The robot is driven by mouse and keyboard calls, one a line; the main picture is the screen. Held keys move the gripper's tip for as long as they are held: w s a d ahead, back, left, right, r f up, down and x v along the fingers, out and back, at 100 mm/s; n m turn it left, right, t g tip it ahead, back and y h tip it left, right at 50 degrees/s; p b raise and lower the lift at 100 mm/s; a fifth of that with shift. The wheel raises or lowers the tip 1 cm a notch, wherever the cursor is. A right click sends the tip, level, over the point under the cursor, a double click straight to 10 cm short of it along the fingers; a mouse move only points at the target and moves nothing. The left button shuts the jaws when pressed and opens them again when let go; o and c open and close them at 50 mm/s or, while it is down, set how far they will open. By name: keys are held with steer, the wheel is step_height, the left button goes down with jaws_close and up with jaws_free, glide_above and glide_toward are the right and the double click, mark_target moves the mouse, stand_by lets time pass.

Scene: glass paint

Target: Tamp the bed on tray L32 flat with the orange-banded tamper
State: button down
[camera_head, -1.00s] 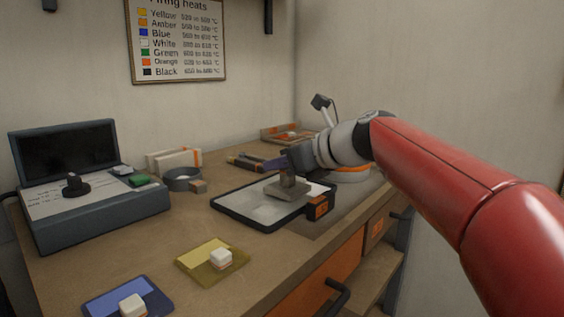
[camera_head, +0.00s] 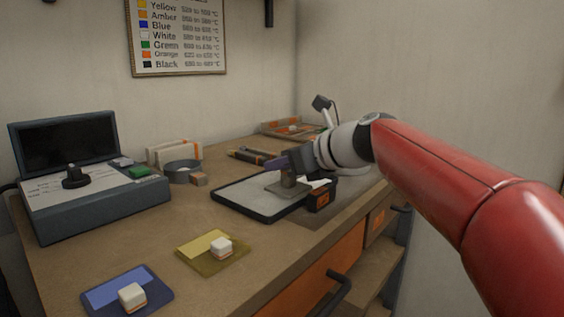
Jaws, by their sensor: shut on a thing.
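My gripper (camera_head: 288,168) is shut on the tamper (camera_head: 287,188), a grey flat plate with a short upright handle. The tamper's plate is over the pale bed on the dark-rimmed tray (camera_head: 264,219), towards its right side. It looks level and close to or on the bed; I cannot tell whether it touches. The bed's pale surface (camera_head: 245,195) shows to the left of the plate. My gripper hides part of the handle, and I cannot make out an orange band on it. An orange-and-black tag (camera_head: 320,197) sits at the tray's right corner, its lettering too small to read.
A dark control box with a raised screen (camera_head: 66,152) stands at the left. Yellow (camera_head: 200,247) and blue (camera_head: 118,289) plates with white blocks lie in front. A drawer handle (camera_head: 335,293) juts from the bench front.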

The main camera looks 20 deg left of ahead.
steer(key=shift+f, duration=0.15)
stand_by(0.3)
steer(key=shift+r+p, duration=0.75)
steer(key=shift+r, duration=0.4)
steer(key=shift+s, duration=0.1)
steer(key=shift+s+a, duration=0.4)
steer(key=shift+s, duration=0.55)
steer(key=shift+s+a, duration=0.35)
steer(key=shift+s, duration=0.55)
steer(key=shift+s+a, duration=0.4)
steer(key=shift+s, duration=0.55)
steer(key=shift+f, duration=0.15)
steer(key=shift+f+b, duration=0.55)
steer(key=shift+f, duration=0.15)
